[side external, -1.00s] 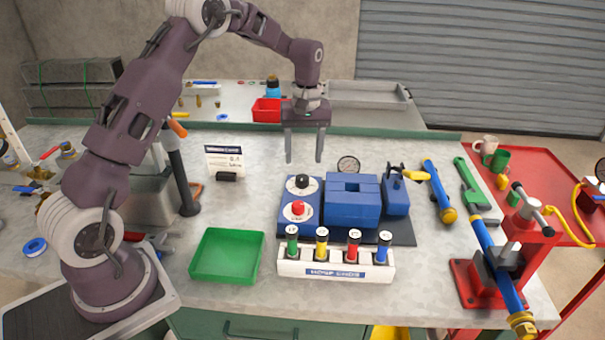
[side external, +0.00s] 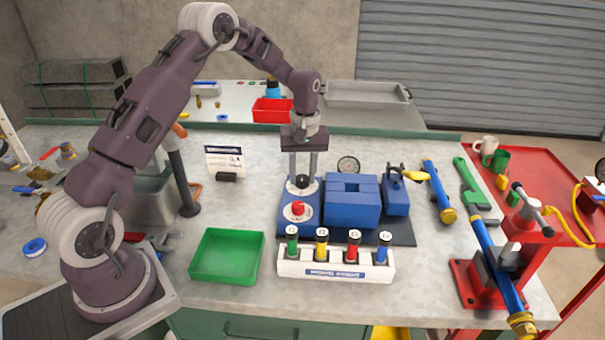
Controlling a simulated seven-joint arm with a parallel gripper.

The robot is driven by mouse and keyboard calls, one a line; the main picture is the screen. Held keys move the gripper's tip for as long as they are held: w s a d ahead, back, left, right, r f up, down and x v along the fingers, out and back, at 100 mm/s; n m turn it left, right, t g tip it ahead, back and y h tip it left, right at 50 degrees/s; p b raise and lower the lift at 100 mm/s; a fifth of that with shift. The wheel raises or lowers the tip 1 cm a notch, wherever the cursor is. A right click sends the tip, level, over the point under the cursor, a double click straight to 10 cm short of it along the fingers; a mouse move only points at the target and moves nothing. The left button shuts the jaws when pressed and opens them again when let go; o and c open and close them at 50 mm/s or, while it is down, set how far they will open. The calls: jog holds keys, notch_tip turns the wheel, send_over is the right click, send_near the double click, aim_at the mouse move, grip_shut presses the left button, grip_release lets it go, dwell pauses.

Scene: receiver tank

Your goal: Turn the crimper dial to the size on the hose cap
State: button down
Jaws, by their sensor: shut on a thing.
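The blue crimper (side external: 352,200) stands on a dark base plate at the middle of the bench. Its black dial (side external: 302,182) sits on a pale disc on the control box at its left, behind a red button (side external: 298,209). My gripper (side external: 302,176) points straight down, with one finger on each side of the dial, shut on it. The fingers partly hide the dial's disc, and its marks are too small to read. A blue hose (side external: 493,255) with a brass cap (side external: 522,324) is held in the red vise (side external: 472,283) at the right. No size is readable on the cap.
A white rack (side external: 335,271) with several colour-banded cylinders stands in front of the crimper. A green tray (side external: 226,256) lies to its left. A small printed card (side external: 225,160) stands behind the tray. A round gauge (side external: 348,165) is behind the crimper.

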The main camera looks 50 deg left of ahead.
aim_at(303, 178)
jog(key=shift+m, duration=0.3)
jog(key=m, duration=1.1)
jog(key=shift+d, duration=0.1)
dwell(0.5)
jog(key=c, duration=1)
grip_release()
notch_tip(303, 178, up, 7)
jog(key=shift+d+r, duration=0.1)
